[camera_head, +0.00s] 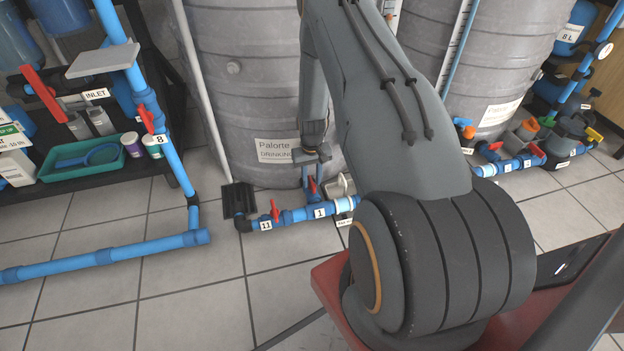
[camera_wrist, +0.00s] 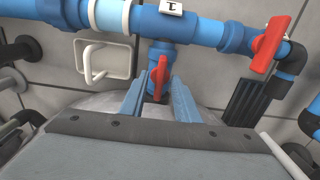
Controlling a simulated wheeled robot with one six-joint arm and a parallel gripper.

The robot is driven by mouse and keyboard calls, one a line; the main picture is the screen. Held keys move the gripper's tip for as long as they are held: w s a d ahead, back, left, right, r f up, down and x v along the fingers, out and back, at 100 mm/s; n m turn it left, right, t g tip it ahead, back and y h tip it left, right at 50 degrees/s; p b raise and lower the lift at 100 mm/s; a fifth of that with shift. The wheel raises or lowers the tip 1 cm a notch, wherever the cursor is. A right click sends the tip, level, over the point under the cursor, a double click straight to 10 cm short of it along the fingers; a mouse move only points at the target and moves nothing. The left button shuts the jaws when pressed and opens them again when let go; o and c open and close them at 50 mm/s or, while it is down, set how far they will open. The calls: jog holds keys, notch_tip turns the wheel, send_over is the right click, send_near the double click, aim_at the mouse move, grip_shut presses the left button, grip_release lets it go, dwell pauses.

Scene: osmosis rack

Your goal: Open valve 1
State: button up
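In the wrist view the red handle (camera_wrist: 158,78) appears between the two blue fingers of my gripper (camera_wrist: 160,88). The fingers are apart, with a gap on each side of the handle. I cannot tell how deep the handle lies between them. The label "1" (camera_wrist: 172,6) shows at the top of the wrist view.
Valve 11's red handle (camera_head: 275,210) is on the same pipe to the left and shows in the wrist view (camera_wrist: 267,45). A white bracket (camera_wrist: 103,60) is on the other side. The grey tank (camera_head: 245,90) stands close behind. Open tiled floor (camera_head: 190,285) lies in front.

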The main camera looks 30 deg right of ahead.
aim_at(312, 182)
notch_tip(312, 182, up, 8)
jog(key=p, duration=0.2)
jog(key=shift+f+p, duration=0.2)
jog(key=shift+p, duration=0.2)
jog(key=shift+r, duration=0.1)
